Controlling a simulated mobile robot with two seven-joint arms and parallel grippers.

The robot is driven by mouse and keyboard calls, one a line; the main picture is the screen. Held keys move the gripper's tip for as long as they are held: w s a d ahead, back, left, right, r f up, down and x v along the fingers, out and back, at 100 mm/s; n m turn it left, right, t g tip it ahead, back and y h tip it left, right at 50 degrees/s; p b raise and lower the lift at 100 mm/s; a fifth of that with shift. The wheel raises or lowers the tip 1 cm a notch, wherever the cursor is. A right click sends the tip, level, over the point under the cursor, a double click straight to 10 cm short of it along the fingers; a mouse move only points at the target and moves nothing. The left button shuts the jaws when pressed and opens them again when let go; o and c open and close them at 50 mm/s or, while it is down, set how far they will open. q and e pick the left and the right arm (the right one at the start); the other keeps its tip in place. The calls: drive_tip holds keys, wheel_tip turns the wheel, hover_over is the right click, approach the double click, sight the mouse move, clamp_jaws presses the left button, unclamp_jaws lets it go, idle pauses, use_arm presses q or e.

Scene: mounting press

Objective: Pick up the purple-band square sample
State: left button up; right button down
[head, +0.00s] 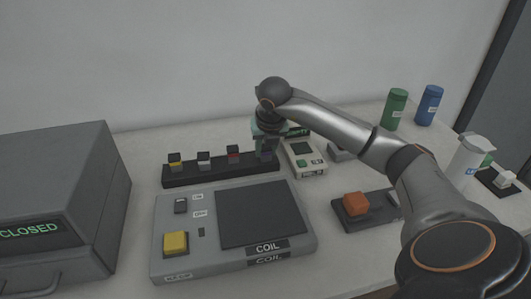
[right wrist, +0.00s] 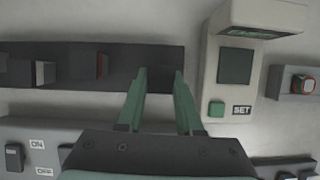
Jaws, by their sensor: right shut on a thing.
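My right gripper (head: 266,150) is over the right end of a long dark rack (head: 215,176). It is shut on a dark square sample (right wrist: 161,82), held between its two green fingers; the fingers hide much of it and its purple band is hard to make out. I cannot tell whether the sample is clear of the rack. Samples with a yellow band (head: 175,161), a white band (head: 204,159) and a red band (head: 233,154) stand in the rack to the left. My left gripper is not in view.
A grey coil panel (head: 184,215) with a yellow button (head: 175,243) lies in front of the rack. A small device with a green button (right wrist: 217,109) stands close right of the gripper. A grey box marked CLOSED (head: 60,200) is at left. Green (head: 396,110) and blue bottles (head: 429,105) stand back right.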

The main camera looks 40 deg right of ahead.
drive_tip(key=shift+r, duration=0.25)
idle(0.3)
drive_tip(key=shift+r, duration=0.25)
wheel_tip(320, 180, up, 3)
drive_tip(key=shift+f, duration=0.1)
use_arm(q)
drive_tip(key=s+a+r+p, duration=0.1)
drive_tip(key=p, duration=0.1)
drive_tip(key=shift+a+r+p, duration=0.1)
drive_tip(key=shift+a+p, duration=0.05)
drive_tip(key=shift+p, duration=0.15)
use_arm(e)
drive_tip(key=s+a+r, duration=0.9)
drive_tip(key=s, duration=0.1)
drive_tip(key=shift+s+a+r, duration=0.15)
drive_tip(key=shift+s+a, duration=0.05)
